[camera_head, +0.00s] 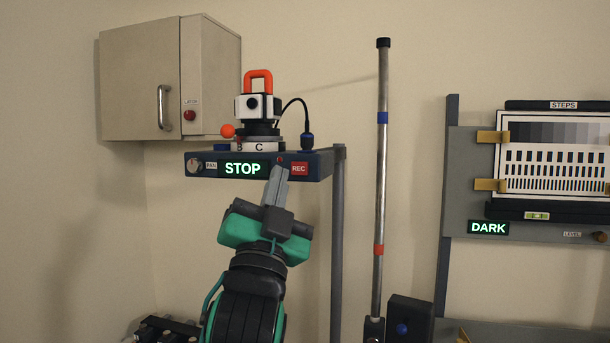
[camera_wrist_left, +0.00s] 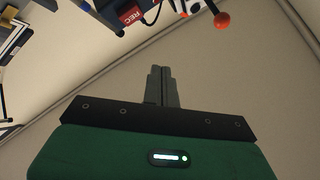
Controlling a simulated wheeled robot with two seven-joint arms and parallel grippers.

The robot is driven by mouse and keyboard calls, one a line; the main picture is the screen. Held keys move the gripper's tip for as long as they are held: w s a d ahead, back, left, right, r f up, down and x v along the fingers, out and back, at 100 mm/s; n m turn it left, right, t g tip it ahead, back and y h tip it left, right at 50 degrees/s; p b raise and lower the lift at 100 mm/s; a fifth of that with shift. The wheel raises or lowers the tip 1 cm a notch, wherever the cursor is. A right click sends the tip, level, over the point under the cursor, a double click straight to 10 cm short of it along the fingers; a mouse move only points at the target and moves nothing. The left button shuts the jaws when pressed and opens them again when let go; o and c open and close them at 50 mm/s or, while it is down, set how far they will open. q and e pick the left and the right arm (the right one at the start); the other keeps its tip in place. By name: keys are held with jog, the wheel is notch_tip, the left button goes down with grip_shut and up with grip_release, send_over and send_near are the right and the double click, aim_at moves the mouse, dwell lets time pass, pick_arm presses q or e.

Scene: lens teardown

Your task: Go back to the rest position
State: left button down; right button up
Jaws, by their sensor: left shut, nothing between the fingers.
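My left gripper (camera_head: 278,178) is raised in front of the blue-grey camera shelf (camera_head: 232,170), its fingers pointing up near the red button and the REC label. Its fingers are shut together and empty, as the left wrist view also shows (camera_wrist_left: 162,72). Whether the fingertips touch the shelf's front cannot be told from the head view. The shelf's display reads STOP (camera_head: 243,169). My right gripper is not in view.
A white and black camera (camera_head: 258,107) with an orange handle stands on the shelf. A metal pole (camera_head: 381,200) rises to the right. A test chart (camera_head: 555,155) hangs on a grey board beside a DARK display. A beige cabinet (camera_head: 140,82) is on the wall at left.

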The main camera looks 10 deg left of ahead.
pick_arm(q)
jog(key=w+a+f+n+g, duration=0.15)
jog(key=f+g, duration=0.25)
jog(key=f, duration=1)
jog(key=w+a+f+g, duration=0.2)
jog(key=w+f+g, duration=0.15)
jog(key=f, duration=1.05)
jog(key=s+a+f+n+g+h, duration=0.1)
jog(key=s+f+g, duration=0.25)
jog(key=f, duration=0.55)
jog(key=s+f+n+g, duration=0.1)
jog(key=s+f+g, duration=0.25)
jog(key=f, duration=0.55)
jog(key=s+a+f+n+g+h, duration=0.1)
jog(key=s+f+g, duration=0.3)
jog(key=s+f, duration=0.7)
jog(key=s+a+f+g, duration=0.1)
jog(key=s+f+g, duration=0.55)
jog(key=s, duration=0.65)
notch_tip(320, 180, down, 34)
jog(key=s, duration=0.2)
jog(key=s+a+f+g, duration=0.1)
jog(key=s+a+f, duration=0.2)
jog(key=s+f, duration=1.5)
jog(key=shift+f, duration=0.35)
